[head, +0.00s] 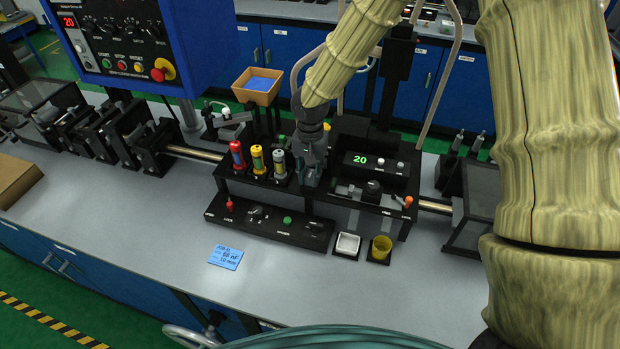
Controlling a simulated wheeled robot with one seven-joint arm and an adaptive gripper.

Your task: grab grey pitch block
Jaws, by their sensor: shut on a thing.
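My gripper (311,181) points down at the middle of the black fixture, just right of the coloured cylinders. It is shut on a small grey piece low between the fingers, which I take for the grey pitch block; the fingers mostly hide it and its edges are hard to make out. A grey cylinder (279,166) stands upright in the rack just left of my gripper. A yellow cylinder (258,160) and a red cylinder (237,155) stand farther left in the same row.
A black panel (270,224) with a red knob and green button lies in front. A display (375,163) reads 20. A blue note (226,257) lies on the clear grey bench (150,225). An orange bin (257,85) stands behind.

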